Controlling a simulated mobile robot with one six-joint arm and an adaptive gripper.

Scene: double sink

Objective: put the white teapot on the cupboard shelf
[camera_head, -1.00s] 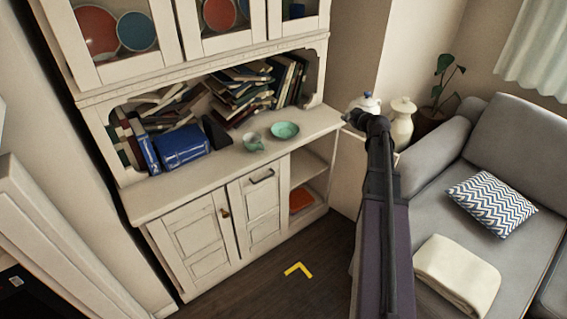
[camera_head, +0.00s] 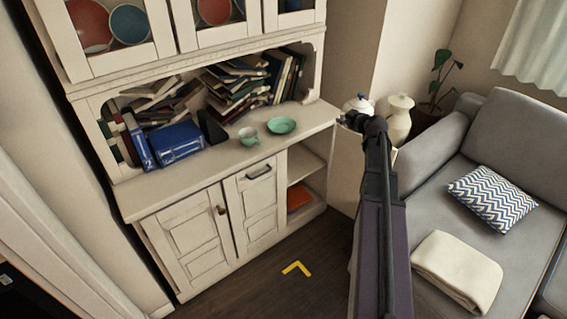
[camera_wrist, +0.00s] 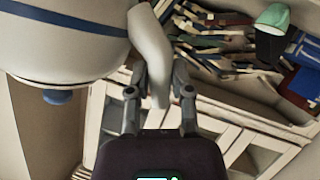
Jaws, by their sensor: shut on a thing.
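The white teapot (camera_wrist: 65,40) with a blue band fills the upper left of the wrist view, seen upside down. Its blue knob (camera_wrist: 57,97) shows below it. In the head view the teapot (camera_head: 358,104) shows small beyond my wrist, partly hidden, to the right of the cupboard (camera_head: 215,212). The cupboard's open compartment at the right has an upper shelf (camera_head: 304,166) with bare room.
An orange thing (camera_head: 298,198) lies in the lower compartment. A white vase (camera_head: 399,118), a plant and a grey sofa (camera_head: 530,150) are at the right.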

